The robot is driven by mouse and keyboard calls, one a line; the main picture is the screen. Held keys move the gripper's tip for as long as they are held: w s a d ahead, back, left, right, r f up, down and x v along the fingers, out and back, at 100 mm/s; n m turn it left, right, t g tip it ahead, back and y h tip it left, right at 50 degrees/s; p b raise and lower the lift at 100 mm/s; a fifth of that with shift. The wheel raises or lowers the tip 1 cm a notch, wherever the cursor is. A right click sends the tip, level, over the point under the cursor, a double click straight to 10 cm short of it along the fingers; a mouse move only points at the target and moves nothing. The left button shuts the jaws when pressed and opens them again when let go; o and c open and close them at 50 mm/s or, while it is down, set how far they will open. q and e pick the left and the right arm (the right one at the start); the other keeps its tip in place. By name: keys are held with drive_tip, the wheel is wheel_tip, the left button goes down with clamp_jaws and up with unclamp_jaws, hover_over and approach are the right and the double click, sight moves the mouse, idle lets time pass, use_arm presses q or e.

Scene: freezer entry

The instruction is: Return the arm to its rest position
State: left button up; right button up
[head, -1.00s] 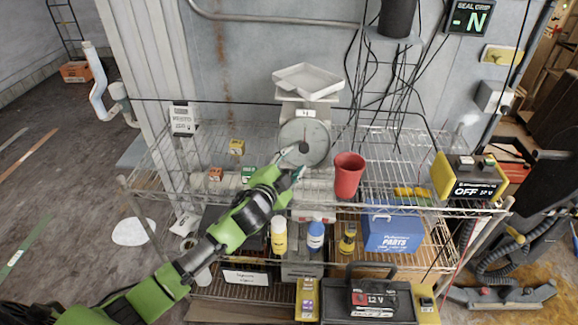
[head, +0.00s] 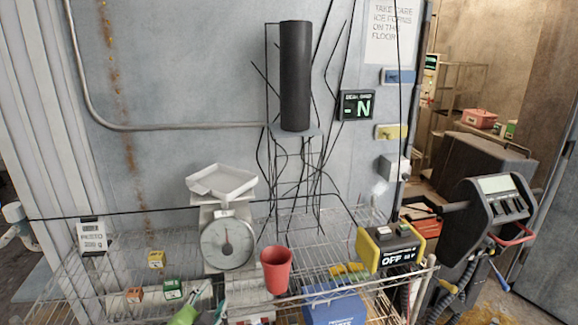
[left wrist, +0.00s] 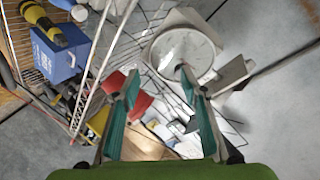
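My left arm is green and comes in at the bottom edge of the head view, where only a small part shows. My left gripper (head: 203,300) is low in front of the wire shelf, just below the dial scale (head: 228,240). In the left wrist view its two teal-lined fingers (left wrist: 159,76) stand apart with nothing held between them. The scale (left wrist: 184,50) and a red cup (left wrist: 140,104) lie beyond the fingers. Most of the left arm is out of the head view. My right arm and gripper are not in view.
The wire shelf (head: 120,268) holds the red cup (head: 276,270), small boxes, a blue box (head: 333,306) and a yellow-black device (head: 390,247). A black cylinder (head: 295,75) stands above among thin wires. A machine with a screen (head: 492,205) stands at right.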

use_arm(q)
drive_tip(key=s+d+f+n+g, duration=0.1)
drive_tip(key=s+f+n+g, duration=0.15)
drive_tip(key=s, duration=0.85)
drive_tip(key=s+d+f+n+g, duration=0.15)
drive_tip(key=s+f+g, duration=0.25)
drive_tip(key=s, duration=0.8)
drive_tip(key=s+f+n+g, duration=0.3)
drive_tip(key=s+f+g, duration=0.1)
drive_tip(key=s, duration=0.7)
drive_tip(key=s+f+g+b, duration=0.1)
drive_tip(key=s+f+b, duration=0.15)
drive_tip(key=f, duration=1.45)
drive_tip(key=s+f+g+b, duration=0.1)
drive_tip(key=f+b, duration=0.2)
drive_tip(key=f, duration=1.3)
drive_tip(key=s+a+f+b, duration=0.3)
drive_tip(key=s+f, duration=1.3)
drive_tip(key=f, duration=0.1)
drive_tip(key=shift+s+f+m+g, duration=0.15)
drive_tip(key=shift+f+m+g, duration=0.15)
drive_tip(key=shift+g, duration=0.05)
